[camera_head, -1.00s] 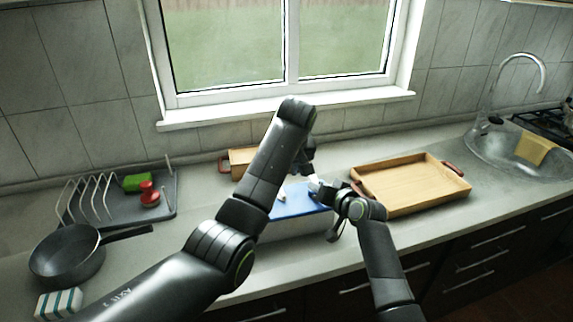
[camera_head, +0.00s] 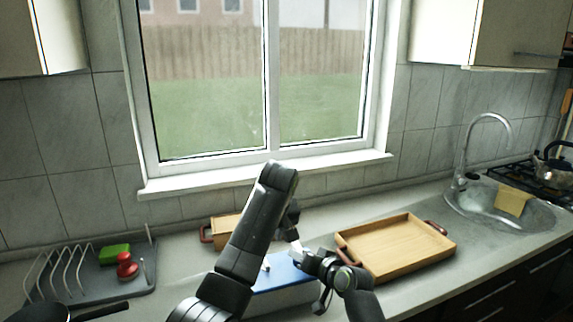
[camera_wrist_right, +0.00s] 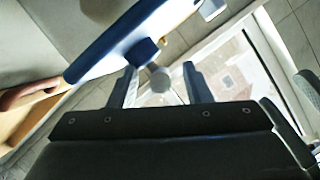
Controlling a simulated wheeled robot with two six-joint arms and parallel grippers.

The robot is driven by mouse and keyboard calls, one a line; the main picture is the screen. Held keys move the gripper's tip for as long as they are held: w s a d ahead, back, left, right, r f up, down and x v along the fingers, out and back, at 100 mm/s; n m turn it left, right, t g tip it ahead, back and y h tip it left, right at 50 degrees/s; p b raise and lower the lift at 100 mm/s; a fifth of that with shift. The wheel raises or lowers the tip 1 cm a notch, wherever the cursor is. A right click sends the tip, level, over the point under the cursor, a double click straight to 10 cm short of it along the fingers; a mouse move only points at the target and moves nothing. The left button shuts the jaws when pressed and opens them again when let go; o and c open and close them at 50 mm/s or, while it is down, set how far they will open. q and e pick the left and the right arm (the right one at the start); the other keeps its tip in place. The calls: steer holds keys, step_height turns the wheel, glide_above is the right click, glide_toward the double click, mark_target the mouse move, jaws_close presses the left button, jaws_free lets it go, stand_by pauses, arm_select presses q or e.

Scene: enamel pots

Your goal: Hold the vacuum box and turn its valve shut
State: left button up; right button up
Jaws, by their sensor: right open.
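The vacuum box (camera_head: 287,292) stands on the counter in the head view, pale-sided with a blue lid (camera_head: 283,272). In the right wrist view the lid (camera_wrist_right: 115,45) crosses the upper part. A dark fitting with a round grey knob (camera_wrist_right: 158,79), apparently the valve, sticks out from it. My right gripper (camera_head: 304,256) is at the box's right end; in its wrist view its open fingers (camera_wrist_right: 160,76) stand either side of the knob. Whether they touch it is unclear. My left gripper (camera_head: 291,228) is above the lid's far side, largely hidden by my left arm; its jaws cannot be made out.
A wooden tray (camera_head: 397,258) with red handles lies right of the box. Another wooden item (camera_head: 226,225) is behind it. A dish rack (camera_head: 142,284) with a green sponge (camera_head: 115,253) and a red object (camera_head: 127,268) stands left. The sink (camera_head: 530,222) is far right.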

steer(key=shift+s+d, duration=0.1)
steer(key=shift+s, duration=0.05)
steer(key=v, duration=1.1)
step_height(320, 180, up, 6)
steer(key=p, duration=0.6)
steer(key=shift+s+d, duration=0.15)
steer(key=shift+s, duration=0.2)
steer(key=shift+w, duration=0.1)
